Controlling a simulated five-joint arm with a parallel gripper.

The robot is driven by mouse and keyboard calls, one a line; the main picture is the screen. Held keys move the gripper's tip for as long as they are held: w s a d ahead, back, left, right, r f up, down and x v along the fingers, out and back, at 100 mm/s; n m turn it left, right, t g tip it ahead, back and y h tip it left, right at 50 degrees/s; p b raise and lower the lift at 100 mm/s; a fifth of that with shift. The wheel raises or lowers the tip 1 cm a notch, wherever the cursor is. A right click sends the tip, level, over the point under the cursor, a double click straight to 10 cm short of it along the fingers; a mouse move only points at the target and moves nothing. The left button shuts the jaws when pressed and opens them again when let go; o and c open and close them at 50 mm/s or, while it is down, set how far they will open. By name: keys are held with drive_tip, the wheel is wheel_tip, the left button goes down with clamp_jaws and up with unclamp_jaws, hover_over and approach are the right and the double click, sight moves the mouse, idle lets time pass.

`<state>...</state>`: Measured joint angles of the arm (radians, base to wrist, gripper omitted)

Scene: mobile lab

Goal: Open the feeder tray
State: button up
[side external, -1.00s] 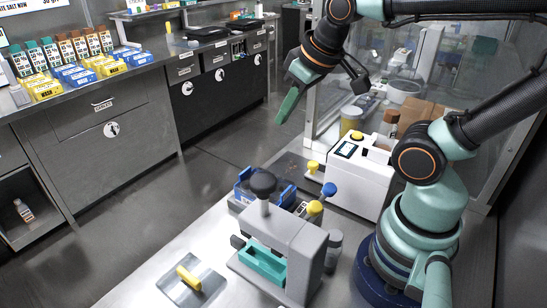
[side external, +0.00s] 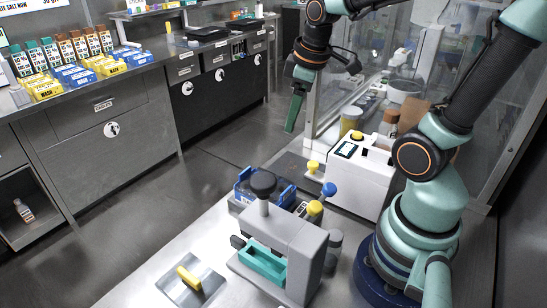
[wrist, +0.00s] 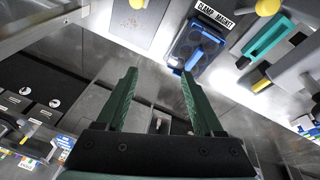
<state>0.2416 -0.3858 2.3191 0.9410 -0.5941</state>
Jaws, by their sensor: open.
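A teal tray (side external: 263,263) sits in the front of a grey bench machine (side external: 290,240); no label confirms it as the feeder tray. A teal part (wrist: 267,38), which looks like the same tray, shows at the upper right of the wrist view. My gripper (side external: 290,128) hangs well above and behind the machine, its green fingers pointing down. In the wrist view my gripper (wrist: 159,72) has its two fingers wide apart, with nothing between them. It touches nothing.
A blue tray (wrist: 197,45) and a yellow knob (wrist: 267,7) lie ahead in the wrist view. A yellow handle (side external: 188,277) lies on a plate at the front left. Open floor separates the cabinets.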

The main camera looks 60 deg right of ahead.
sight(313, 163)
drive_tip(key=d+f+n+g, duration=0.3)
drive_tip(key=d+f+n, duration=0.25)
drive_tip(key=d, duration=0.45)
drive_tip(key=shift+m+y, duration=0.25)
drive_tip(key=shift+y, duration=0.15)
drive_tip(key=f, duration=0.8)
drive_tip(key=s+f, duration=0.1)
drive_tip(key=f, duration=0.3)
drive_tip(key=shift+a+f, duration=0.15)
drive_tip(key=shift+f, duration=0.15)
clamp_jaws()
drive_tip(key=shift+w+r, duration=0.1)
drive_tip(key=shift+w, duration=0.05)
